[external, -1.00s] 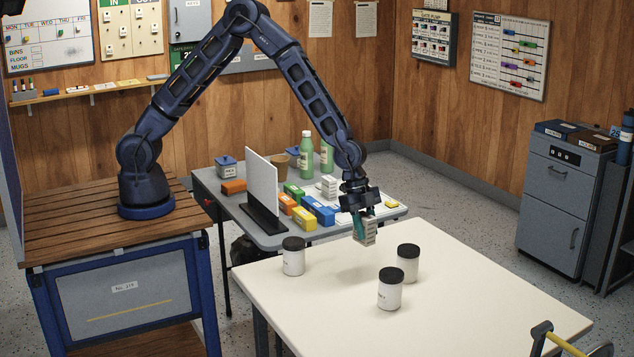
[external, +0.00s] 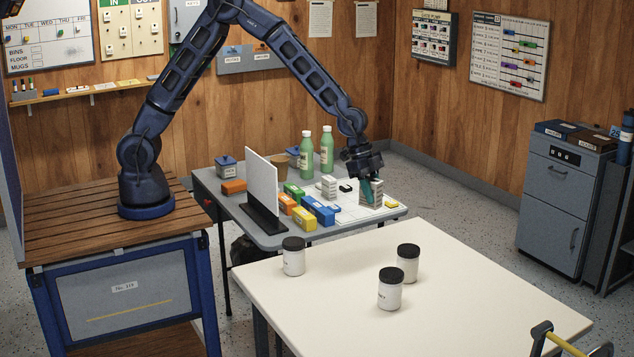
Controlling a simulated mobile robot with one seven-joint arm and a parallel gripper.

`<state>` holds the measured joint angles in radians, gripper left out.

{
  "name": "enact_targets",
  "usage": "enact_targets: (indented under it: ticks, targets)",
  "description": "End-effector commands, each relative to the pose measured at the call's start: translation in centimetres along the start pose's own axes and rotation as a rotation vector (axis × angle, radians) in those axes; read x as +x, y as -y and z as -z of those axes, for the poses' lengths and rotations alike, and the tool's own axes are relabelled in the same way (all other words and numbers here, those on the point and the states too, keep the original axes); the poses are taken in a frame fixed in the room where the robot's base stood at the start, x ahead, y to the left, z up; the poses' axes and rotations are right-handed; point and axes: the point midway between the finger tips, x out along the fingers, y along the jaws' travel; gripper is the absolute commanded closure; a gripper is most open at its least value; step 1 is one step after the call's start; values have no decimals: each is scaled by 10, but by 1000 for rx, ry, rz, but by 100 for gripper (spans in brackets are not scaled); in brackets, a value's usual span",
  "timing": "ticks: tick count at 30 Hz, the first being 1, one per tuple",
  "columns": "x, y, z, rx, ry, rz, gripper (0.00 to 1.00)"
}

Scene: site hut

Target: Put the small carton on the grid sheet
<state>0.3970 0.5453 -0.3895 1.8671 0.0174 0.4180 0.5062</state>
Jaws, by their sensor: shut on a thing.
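My gripper (external: 365,183) is shut on a small carton (external: 372,196), pale with grey stripes, at the right part of the grey table. The carton is upright, over or on the white grid sheet (external: 347,215); I cannot tell whether its base touches the sheet. Another pale striped carton (external: 328,187) stands farther left on the grey table, near a small black item (external: 346,188).
Blue (external: 318,210), orange, yellow and green boxes stand left of the sheet, beside an upright white panel (external: 262,190). Two green bottles (external: 326,152) stand behind. The cream table (external: 345,280) in front holds three black-lidded jars.

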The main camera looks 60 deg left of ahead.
Motion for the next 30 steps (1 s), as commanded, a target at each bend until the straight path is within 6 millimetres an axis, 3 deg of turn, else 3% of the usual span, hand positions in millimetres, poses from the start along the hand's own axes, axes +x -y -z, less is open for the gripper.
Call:
enact_targets:
  ticks: [6,18,24,30]
  targets:
    - [-12,84,-48,-275,0,116,90]
    - [-59,219,-150,-776,0,324,90]
    - [-88,268,-197,-985,-1,410,90]
    - [-106,292,-225,-1102,-1,457,90]
